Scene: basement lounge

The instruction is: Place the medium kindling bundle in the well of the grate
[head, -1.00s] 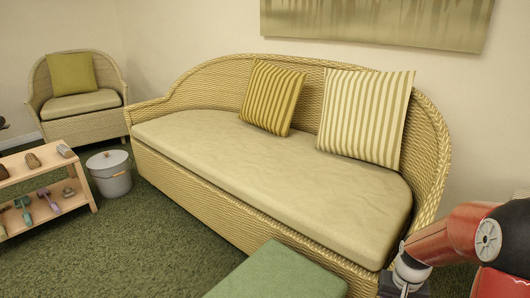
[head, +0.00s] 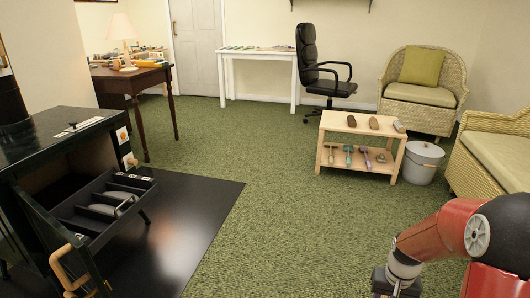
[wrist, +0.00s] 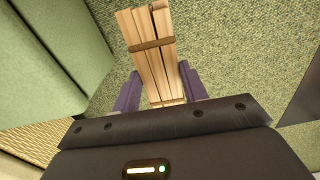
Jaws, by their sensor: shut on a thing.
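My gripper (wrist: 160,84) is shut on a bundle of pale split sticks (wrist: 152,48), the kindling, tied with brown bands. In the wrist view its far end points up and away from the palm, over green carpet. In the head view only my arm shows at lower right; the fingers and bundle are out of that view. The black grate (head: 84,222), divided by bars into compartments, sits at the mouth of the dark stove (head: 60,150) at left, well away from my arm. A grey rounded piece (head: 126,205) shows at its right part.
The stove's open door with a wooden handle (head: 68,272) stands at lower left. A black hearth plate (head: 190,215) lies before the stove. Open carpet (head: 280,215) lies between it and a low wooden shelf (head: 352,145). A grey bucket (head: 420,163) and wicker sofa (head: 500,150) are at right.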

